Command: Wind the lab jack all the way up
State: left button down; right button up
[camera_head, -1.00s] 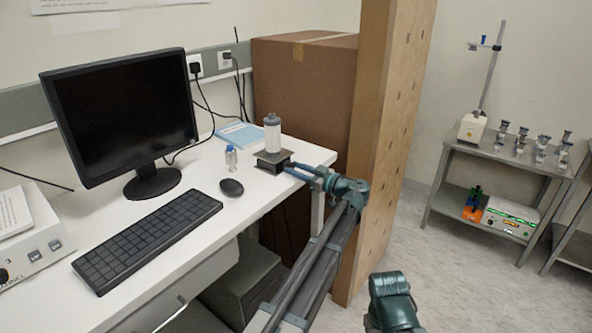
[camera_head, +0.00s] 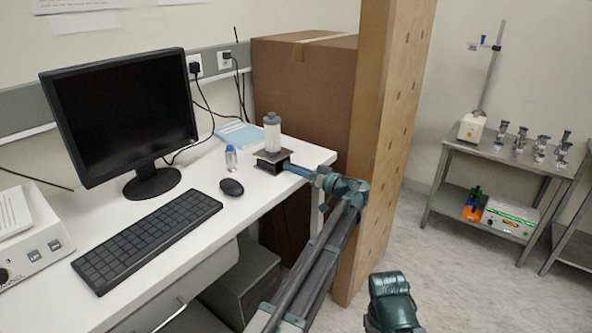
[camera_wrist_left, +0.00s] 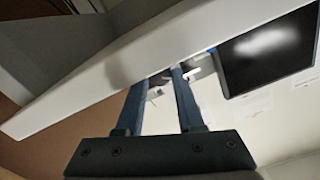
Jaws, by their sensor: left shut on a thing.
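The lab jack (camera_head: 271,164) is a small dark stand near the right end of the white desk.
A small blue-capped vial (camera_head: 231,158) stands left of the jack, and a black mouse (camera_head: 231,187) lies in front of it. A blue booklet (camera_head: 240,135) lies behind. A wooden panel (camera_head: 378,150) rises close beside my left arm.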

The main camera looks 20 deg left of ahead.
pick_arm(q)
jog(key=c, duration=0.5)
grip_release()
